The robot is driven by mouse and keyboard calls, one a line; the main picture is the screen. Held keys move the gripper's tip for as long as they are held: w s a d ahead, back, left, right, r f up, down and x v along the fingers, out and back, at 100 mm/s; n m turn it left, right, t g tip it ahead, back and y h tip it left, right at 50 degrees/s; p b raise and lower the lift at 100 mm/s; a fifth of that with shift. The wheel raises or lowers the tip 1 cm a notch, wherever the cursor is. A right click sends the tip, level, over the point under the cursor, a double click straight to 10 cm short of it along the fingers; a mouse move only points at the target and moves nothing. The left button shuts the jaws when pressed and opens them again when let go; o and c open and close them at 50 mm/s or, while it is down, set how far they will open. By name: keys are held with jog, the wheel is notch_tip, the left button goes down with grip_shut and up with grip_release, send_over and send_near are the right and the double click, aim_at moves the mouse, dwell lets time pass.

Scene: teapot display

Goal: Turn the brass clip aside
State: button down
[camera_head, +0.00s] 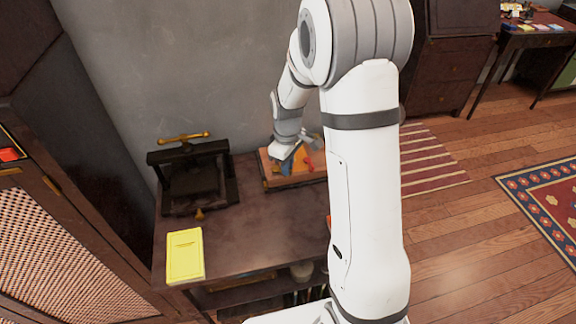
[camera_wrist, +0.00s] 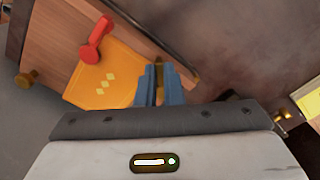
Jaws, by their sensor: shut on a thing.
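A wooden box (camera_head: 270,183) stands at the back of the dark table, partly hidden by my arm. The wrist view shows its wooden edge (camera_wrist: 140,22) around an orange-yellow panel (camera_wrist: 110,78) with pale diamond marks. A red knobbed piece (camera_wrist: 95,40) lies over the panel. My gripper (camera_wrist: 162,84) has its blue fingers at the panel's edge, shut on a small brass-coloured piece (camera_wrist: 159,74), which looks like the brass clip; the fingers hide most of it. Another brass piece (camera_wrist: 26,79) sits at the box's left edge. In the head view my gripper (camera_head: 289,167) is over the box.
A dark press (camera_head: 195,182) with a brass bar stands on the table's left. A yellow book (camera_head: 185,256) lies at the front left. The table (camera_head: 250,235) between them and the box is mostly clear. A wall stands close behind. My arm hides the table's right side.

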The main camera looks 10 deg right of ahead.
jog(key=n, duration=0.4)
jog(key=shift+n, duration=0.3)
jog(key=n+b, duration=0.1)
jog(key=n, duration=0.3)
jog(key=shift+n, duration=0.3)
jog(key=c, duration=1.6)
grip_release()
jog(key=shift+o, duration=0.2)
jog(key=shift+r, duration=0.1)
notch_tip(320, 180, up, 8)
jog(key=shift+f, duration=0.15)
